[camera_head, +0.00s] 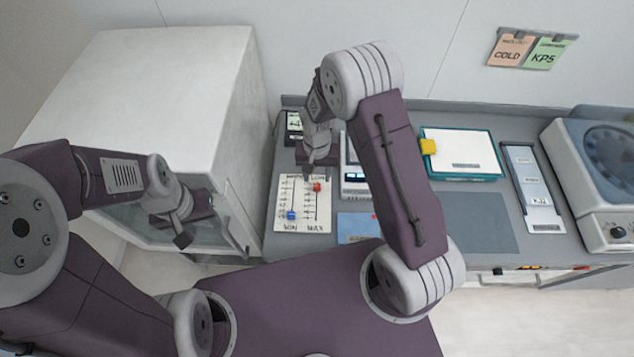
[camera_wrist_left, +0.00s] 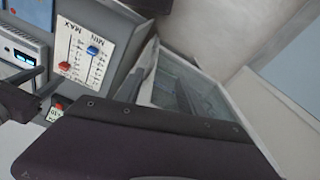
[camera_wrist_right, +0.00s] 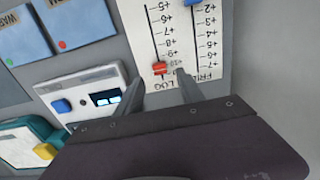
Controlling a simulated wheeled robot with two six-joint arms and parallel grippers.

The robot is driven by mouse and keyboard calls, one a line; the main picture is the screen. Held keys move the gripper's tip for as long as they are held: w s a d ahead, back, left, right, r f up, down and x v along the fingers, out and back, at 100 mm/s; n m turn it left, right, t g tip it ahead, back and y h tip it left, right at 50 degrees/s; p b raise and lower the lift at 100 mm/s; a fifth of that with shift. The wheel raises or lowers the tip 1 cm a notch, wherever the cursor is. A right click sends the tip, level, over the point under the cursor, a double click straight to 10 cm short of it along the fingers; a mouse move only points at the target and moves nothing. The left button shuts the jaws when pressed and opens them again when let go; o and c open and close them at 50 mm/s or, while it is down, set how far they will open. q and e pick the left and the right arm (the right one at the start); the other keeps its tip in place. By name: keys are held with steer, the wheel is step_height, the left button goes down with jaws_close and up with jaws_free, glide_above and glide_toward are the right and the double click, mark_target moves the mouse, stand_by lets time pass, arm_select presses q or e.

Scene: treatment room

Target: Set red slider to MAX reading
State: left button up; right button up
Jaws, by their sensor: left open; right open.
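A white slider panel (camera_head: 303,225) lies on the counter with two scaled tracks, marked MIN and MAX at the near end. The red slider (camera_head: 317,187) is on the right track, near its far end beside the LOG label; in the right wrist view it (camera_wrist_right: 160,68) is close to the highest marks. The blue slider (camera_head: 291,215) is on the left track, nearer the front. My right gripper (camera_head: 318,172) is open above the panel's far end, its fingers either side of the red slider's line. My left gripper (camera_head: 192,230) is open and empty, left of the panel.
A white device with a display (camera_wrist_right: 85,95) stands right of the panel. A white cabinet (camera_head: 150,90) stands at left, close to my left arm.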

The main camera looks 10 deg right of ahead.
mark_target(317, 186)
step_height(317, 186, up, 4)
steer(key=shift+f, duration=0.25)
stand_by(0.5)
